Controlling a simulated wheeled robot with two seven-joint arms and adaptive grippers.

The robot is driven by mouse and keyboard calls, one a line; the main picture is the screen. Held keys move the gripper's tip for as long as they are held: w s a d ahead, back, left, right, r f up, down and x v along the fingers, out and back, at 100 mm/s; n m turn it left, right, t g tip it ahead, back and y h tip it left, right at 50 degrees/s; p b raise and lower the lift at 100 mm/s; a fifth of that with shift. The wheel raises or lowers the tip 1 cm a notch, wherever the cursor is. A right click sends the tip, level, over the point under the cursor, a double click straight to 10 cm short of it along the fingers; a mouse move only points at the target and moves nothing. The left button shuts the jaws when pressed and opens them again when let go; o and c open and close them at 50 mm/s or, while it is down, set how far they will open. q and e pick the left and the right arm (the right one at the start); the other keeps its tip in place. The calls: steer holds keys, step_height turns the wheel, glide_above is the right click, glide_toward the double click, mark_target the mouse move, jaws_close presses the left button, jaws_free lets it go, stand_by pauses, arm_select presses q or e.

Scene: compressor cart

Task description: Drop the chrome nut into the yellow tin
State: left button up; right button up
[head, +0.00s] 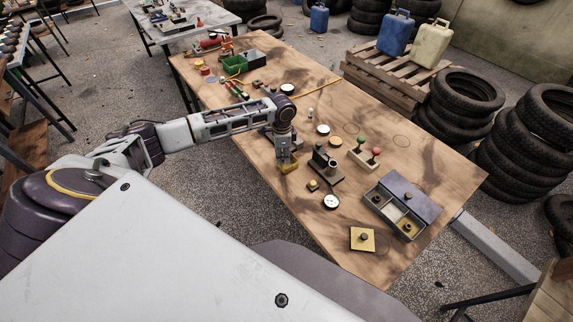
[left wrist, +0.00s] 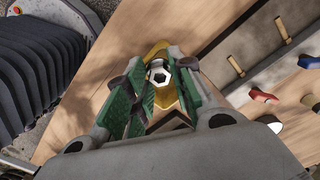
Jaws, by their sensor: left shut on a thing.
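My left gripper (head: 284,154) points down near the left edge of the wooden table, directly above the yellow tin (head: 289,168). In the left wrist view, the green-padded fingers of this gripper (left wrist: 160,86) are shut on the chrome nut (left wrist: 158,75), a shiny hexagon with a dark hole. The yellow tin (left wrist: 157,48) shows behind and below the nut, partly hidden by the fingers. The nut appears over the tin's opening; its height above the tin is hard to tell. In the head view I cannot make out the nut. My right gripper is not in view.
On the wooden table (head: 400,170), a black fixture (head: 325,166), a dial gauge (head: 331,202) and a small yellow block (head: 313,185) stand right of the tin. A divided grey box (head: 397,212) and a yellow plate (head: 362,239) lie nearer the front.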

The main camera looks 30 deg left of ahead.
arm_select(q)
steer(key=o, duration=1.1)
steer(key=shift+c, duration=0.2)
step_height(320, 180, up, 12)
stand_by(1.1)
